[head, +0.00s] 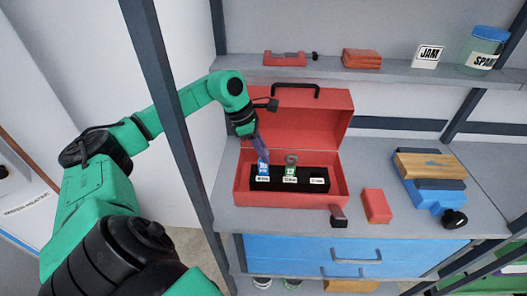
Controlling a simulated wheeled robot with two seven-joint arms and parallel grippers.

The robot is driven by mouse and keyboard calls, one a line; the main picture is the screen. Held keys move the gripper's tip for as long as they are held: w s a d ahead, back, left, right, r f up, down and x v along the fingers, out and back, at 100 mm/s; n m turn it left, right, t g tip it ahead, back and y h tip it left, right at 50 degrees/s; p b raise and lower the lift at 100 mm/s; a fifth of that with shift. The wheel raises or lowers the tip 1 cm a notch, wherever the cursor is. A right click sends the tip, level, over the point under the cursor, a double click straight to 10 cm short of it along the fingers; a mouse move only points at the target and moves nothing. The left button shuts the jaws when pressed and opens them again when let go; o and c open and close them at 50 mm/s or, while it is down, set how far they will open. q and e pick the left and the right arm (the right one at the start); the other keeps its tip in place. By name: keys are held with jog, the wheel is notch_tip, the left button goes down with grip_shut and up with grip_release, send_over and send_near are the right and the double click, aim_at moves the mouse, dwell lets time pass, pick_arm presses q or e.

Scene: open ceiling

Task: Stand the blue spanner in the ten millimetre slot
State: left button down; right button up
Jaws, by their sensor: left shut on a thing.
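The blue spanner (263,167) is upright or nearly so at the left slot of the black insert (303,186) in the open red toolbox (243,194). My left gripper (259,148) is shut on its upper end, above the insert. The spanner's lower end is close to the left slot's label; I cannot tell whether it is inside the slot. A green spanner (290,170) stands in the middle slot. The right slot, with its own white label (317,181), looks empty. The labels are too small to read surely. My right gripper is not in view.
The toolbox lid (315,103) stands open behind the insert. A red block (376,206) and a blue tool with a wooden block (433,165) lie to the right. A shelf above holds a red clamp (287,59) and a jar (482,50). A dark post stands left of the box.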

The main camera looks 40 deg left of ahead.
pick_arm(q)
jog(key=shift+f+b, duration=0.9)
jog(key=shift+f, duration=0.2)
jog(key=c, duration=0.8)
grip_release()
jog(key=shift+o, duration=0.2)
jog(key=shift+r, duration=0.1)
jog(key=shift+a+r, duration=0.15)
jog(key=shift+r, duration=0.1)
jog(key=v, duration=1.4)
jog(key=shift+p, duration=0.45)
